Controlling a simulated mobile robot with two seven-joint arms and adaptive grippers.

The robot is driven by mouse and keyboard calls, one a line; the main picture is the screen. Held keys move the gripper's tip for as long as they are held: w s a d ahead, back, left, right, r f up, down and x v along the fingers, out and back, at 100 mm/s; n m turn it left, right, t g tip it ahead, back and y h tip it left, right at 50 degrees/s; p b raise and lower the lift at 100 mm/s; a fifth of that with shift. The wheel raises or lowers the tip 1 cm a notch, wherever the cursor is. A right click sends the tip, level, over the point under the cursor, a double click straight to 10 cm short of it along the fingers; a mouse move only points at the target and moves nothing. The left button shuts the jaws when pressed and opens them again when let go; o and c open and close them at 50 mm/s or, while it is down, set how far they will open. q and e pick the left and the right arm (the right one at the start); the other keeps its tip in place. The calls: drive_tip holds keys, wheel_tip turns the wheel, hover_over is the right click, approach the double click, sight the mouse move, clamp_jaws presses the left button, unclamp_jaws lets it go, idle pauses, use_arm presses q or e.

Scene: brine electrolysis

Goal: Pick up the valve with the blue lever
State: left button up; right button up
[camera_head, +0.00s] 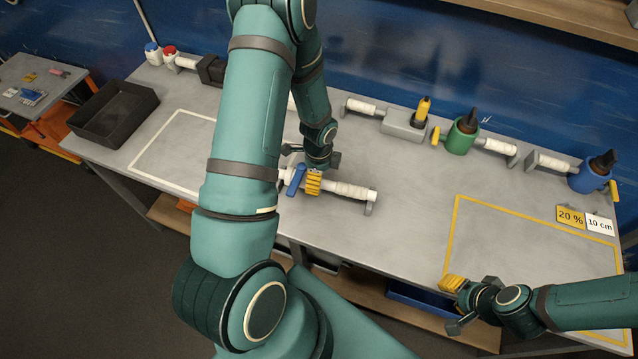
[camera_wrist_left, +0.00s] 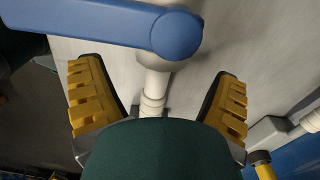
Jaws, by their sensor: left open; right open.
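The valve with the blue lever (camera_head: 296,179) lies on the table with its white pipe (camera_head: 350,190) pointing right. Part of it is hidden by my left arm and gripper. My left gripper (camera_head: 311,176) is open at the valve, just right of the lever. In the left wrist view, the blue lever (camera_wrist_left: 120,28) crosses the top. The white pipe (camera_wrist_left: 153,88) runs between the two yellow finger pads, with a gap on both sides. My right gripper (camera_head: 455,305) is open and empty near the front edge at the right.
Along the back stand a grey box piece (camera_head: 404,124) with a yellow part, a green valve (camera_head: 461,137) and a blue valve (camera_head: 587,178). A black tray (camera_head: 113,112) is at the left. Signs (camera_head: 571,217) lie by the yellow-outlined area, which looks bare.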

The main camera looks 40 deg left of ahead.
use_arm(q)
wheel_tip(320, 180, down, 4)
drive_tip(key=shift+f, duration=0.2)
drive_tip(key=shift+w, duration=0.1)
drive_tip(key=c, duration=1.3)
drive_tip(key=shift+c, duration=0.5)
drive_tip(key=shift+r, duration=0.15)
